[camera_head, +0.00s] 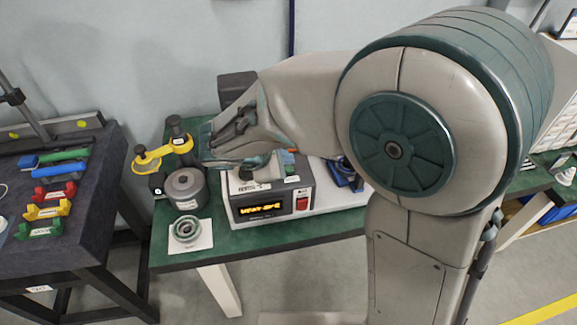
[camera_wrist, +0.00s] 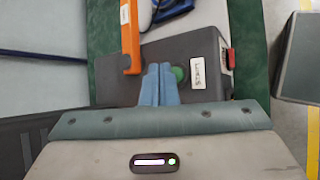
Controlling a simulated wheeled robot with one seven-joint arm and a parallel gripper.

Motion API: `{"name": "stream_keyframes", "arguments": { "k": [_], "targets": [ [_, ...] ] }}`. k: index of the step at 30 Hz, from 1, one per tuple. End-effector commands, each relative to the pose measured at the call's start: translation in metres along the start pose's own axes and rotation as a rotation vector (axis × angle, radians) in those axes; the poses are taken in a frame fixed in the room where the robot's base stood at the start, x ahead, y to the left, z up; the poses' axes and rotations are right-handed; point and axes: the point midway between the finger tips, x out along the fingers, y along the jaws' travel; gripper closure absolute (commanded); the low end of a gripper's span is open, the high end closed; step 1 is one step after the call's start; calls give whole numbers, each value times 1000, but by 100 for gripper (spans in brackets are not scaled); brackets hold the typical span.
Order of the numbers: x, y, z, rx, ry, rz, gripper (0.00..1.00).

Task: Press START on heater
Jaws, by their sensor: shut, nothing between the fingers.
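The heater is a grey box (camera_head: 296,193) on the green table, with a dark front panel, a lit amber display (camera_head: 260,208) and a red switch (camera_head: 302,204). My gripper (camera_head: 268,165) is over its top. In the wrist view the two blue-grey fingers (camera_wrist: 160,70) are shut together with nothing between them, over the box top (camera_wrist: 205,82). A round green button (camera_wrist: 180,74) shows just right of the fingertips and is partly covered by them. I cannot tell whether the fingertips touch the button or the box. A white label (camera_wrist: 196,72) lies beside the button.
A grey cylinder (camera_head: 187,190) and a ring part on a white card (camera_head: 190,236) stand left of the heater. A yellow and black device (camera_head: 165,153) stands behind them. An orange bar (camera_wrist: 130,38) lies near the fingertips. A dark table (camera_head: 75,240) with coloured holders is at left.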

Motion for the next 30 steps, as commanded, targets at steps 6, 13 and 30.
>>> {"name": "stream_keyframes", "arguments": {
  "k": [6,13,30],
  "targets": [
    [-4,3,3,0,0,0,100],
    [-20,15,15,0,0,0,100],
    [-35,25,25,0,0,0,100]
  ]
}}
